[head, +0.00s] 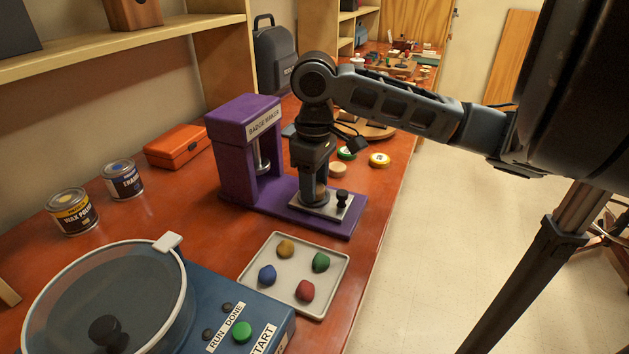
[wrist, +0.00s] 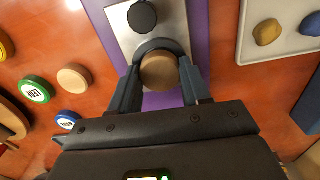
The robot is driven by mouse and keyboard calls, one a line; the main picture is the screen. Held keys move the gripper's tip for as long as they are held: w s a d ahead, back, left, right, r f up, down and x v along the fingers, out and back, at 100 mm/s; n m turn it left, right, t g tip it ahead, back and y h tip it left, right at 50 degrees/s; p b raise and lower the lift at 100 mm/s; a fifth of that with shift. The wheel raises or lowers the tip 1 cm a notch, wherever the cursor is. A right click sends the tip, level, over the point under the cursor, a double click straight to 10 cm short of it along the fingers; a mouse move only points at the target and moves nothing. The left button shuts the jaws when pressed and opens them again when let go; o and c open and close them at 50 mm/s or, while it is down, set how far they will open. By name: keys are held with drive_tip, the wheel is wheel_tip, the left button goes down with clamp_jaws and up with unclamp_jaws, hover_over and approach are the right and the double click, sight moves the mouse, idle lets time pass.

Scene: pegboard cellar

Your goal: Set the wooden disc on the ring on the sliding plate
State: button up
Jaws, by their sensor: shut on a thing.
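My gripper (head: 314,195) points down over the metal sliding plate (head: 327,211) of the purple badge maker (head: 235,150). In the wrist view its fingers (wrist: 160,82) are shut on a light wooden disc (wrist: 160,70). The plate (wrist: 172,22) lies beneath, with its black knob (wrist: 142,16) ahead of the disc. A dark curved edge (wrist: 152,45), seemingly the ring, shows just beyond the disc; the rest is hidden. I cannot tell whether the disc touches it. Another pale wooden disc (head: 338,170) lies on the bench and also shows in the wrist view (wrist: 75,78).
A tray (head: 249,276) with several coloured lumps lies in front of the badge maker. Green-rimmed (head: 346,153) and yellow (head: 379,160) badges lie behind the plate, near the bench's right edge. A blue machine (head: 200,300) with a round lid fills the near left.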

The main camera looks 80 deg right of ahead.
drive_tip(key=o, duration=1.5)
drive_tip(key=shift+r, duration=0.15)
drive_tip(key=shift+r+p, duration=3)
drive_tip(key=shift+r, duration=0.4)
